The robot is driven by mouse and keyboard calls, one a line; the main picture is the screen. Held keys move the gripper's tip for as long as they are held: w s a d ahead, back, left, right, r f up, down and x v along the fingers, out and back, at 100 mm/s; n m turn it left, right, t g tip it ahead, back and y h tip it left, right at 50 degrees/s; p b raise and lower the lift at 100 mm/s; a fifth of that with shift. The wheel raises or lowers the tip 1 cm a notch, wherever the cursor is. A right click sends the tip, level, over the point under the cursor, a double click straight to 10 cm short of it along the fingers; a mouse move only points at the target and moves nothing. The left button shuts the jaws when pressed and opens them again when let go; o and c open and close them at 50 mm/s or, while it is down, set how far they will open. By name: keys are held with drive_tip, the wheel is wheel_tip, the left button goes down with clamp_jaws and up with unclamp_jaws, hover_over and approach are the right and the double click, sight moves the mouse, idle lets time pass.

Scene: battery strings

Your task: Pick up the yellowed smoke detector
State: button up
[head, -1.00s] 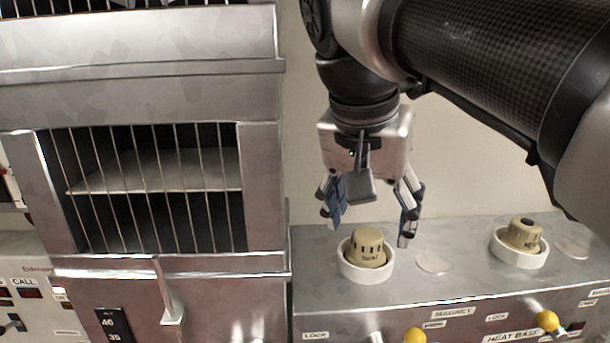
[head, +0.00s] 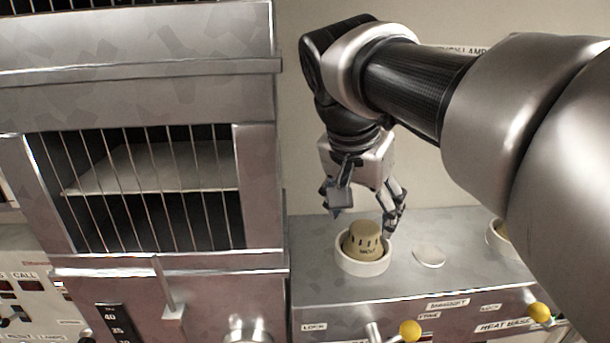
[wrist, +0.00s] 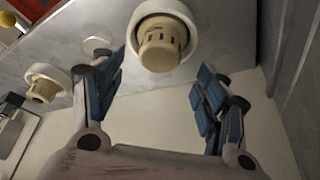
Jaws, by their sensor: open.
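A yellowed smoke detector (head: 364,239) sits upright in a white ring base (head: 362,265) on the metal bench top. It also shows in the wrist view (wrist: 161,46), ahead of and between my fingers. My gripper (head: 362,222) is open and empty, pointing down, just behind and above this detector in the head view. In the wrist view my blue-padded fingers (wrist: 158,88) are spread wide and appear apart from it. A second similar detector (wrist: 43,88) sits in another white base at the left of the wrist view; in the head view my arm mostly hides it.
A barred metal cabinet (head: 260,185) stands left of the detector. A flat pale disc (head: 429,256) lies to its right. Yellow-knobbed levers (head: 411,331) line the bench front. A plain wall rises behind the bench.

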sight(367, 226)
drive_tip(key=shift+x, duration=2.75)
drive_tip(key=shift+s, duration=0.1)
drive_tip(key=shift+c, duration=0.3)
drive_tip(key=c, duration=1.1)
drive_tip(key=shift+r, duration=0.1)
drive_tip(key=shift+c, duration=0.2)
drive_tip(key=shift+r, duration=0.1)
